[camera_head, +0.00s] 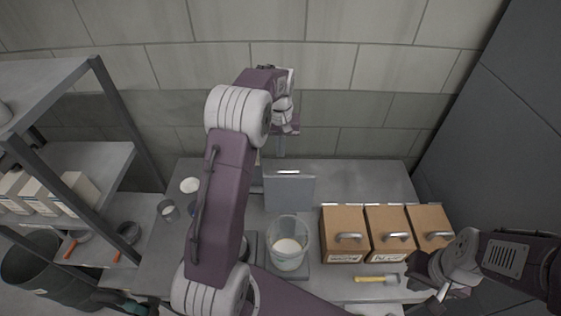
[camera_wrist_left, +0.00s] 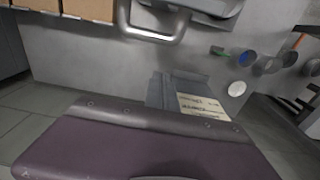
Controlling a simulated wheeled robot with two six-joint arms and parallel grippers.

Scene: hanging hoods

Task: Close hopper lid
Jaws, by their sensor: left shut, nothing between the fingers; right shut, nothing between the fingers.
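A grey lid (camera_head: 289,193) stands upright behind a clear round tub (camera_head: 288,246), with a light handle (camera_head: 288,172) along its top edge. The tub holds some pale material and its top is open. My left gripper (camera_head: 281,146) is shut and empty, pointing down above and behind the lid; whether it touches the lid I cannot tell. In the left wrist view a large metal handle (camera_wrist_left: 155,32) shows at the top, and my purple arm fills the bottom. My right gripper (camera_head: 438,294) is shut and empty near the front right of the table.
Three brown boxes (camera_head: 344,222) with metal handles stand right of the tub. A yellow-handled tool (camera_head: 377,279) lies in front of them. Small cups (camera_head: 168,210) stand at the left. A shelf rack (camera_head: 122,118) is further left; a wall is behind.

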